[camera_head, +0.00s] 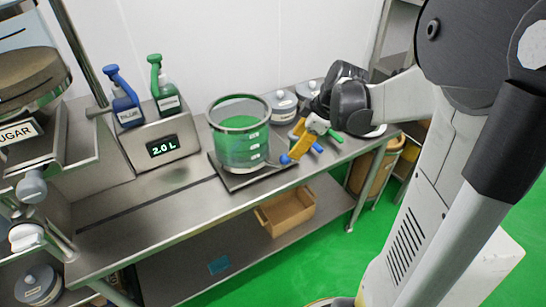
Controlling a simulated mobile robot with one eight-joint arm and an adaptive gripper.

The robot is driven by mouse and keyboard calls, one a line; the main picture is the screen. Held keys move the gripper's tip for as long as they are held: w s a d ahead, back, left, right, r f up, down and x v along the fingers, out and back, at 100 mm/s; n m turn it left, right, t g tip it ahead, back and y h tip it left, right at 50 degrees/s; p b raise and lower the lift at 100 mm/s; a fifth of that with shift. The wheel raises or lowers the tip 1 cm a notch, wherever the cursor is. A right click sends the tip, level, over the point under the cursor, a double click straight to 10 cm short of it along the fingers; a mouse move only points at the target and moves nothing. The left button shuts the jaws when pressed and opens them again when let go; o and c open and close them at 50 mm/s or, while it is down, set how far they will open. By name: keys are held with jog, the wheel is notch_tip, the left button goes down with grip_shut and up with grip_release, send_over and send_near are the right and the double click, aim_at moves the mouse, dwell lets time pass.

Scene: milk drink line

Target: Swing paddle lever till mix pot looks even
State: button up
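The mix pot (238,148) is a clear round vessel with a metal rim, standing upright on a dark flat base (232,182) on the steel bench. Green shows through its wall and open top, and small white labels mark its side. I cannot judge how even its contents are. My gripper (303,150), with yellow and blue parts at its end, is just right of the pot. One blue tip is close to the pot's lower right side, where a thin piece sticks out. I cannot make out the paddle lever clearly, nor whether the gripper holds it.
A dispenser with a "2.0 L" display (163,145) and blue (125,105) and green (165,92) handles stands left of the pot. A sugar hopper (30,85) is at far left. Lidded pots (283,105) stand behind my gripper. A wooden box (285,210) sits below. The bench front is clear.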

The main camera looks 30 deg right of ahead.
aim_at(287, 157)
jog(key=b+x, duration=0.4)
jog(key=x, duration=0.6)
jog(key=shift+s+d, duration=0.1)
jog(key=shift+d, duration=0.05)
grip_shut()
